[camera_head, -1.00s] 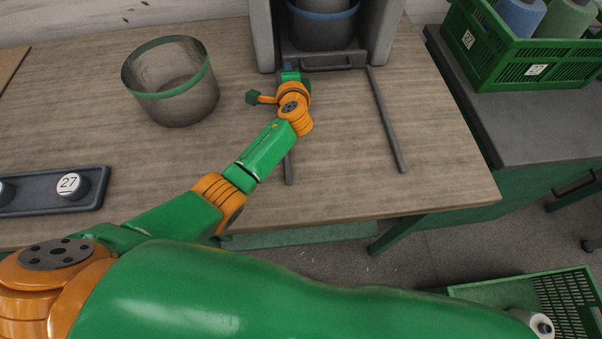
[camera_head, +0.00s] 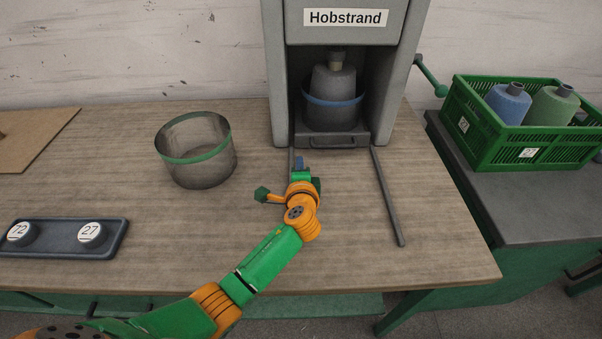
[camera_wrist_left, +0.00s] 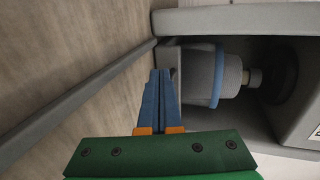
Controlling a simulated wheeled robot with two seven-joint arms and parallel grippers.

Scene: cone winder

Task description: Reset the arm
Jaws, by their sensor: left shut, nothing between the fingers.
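My left gripper (camera_head: 298,161) is at the front of the grey Hobstrand machine (camera_head: 345,27), near the left end of its drawer front. In the left wrist view its blue fingers (camera_wrist_left: 158,92) are together with nothing between them. My right gripper is in neither view.
A round mesh bin (camera_head: 197,165) stands left. A dark tray (camera_head: 60,250) holds discs 72 and 27. A green crate (camera_head: 480,145) with blue and green cones is at right.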

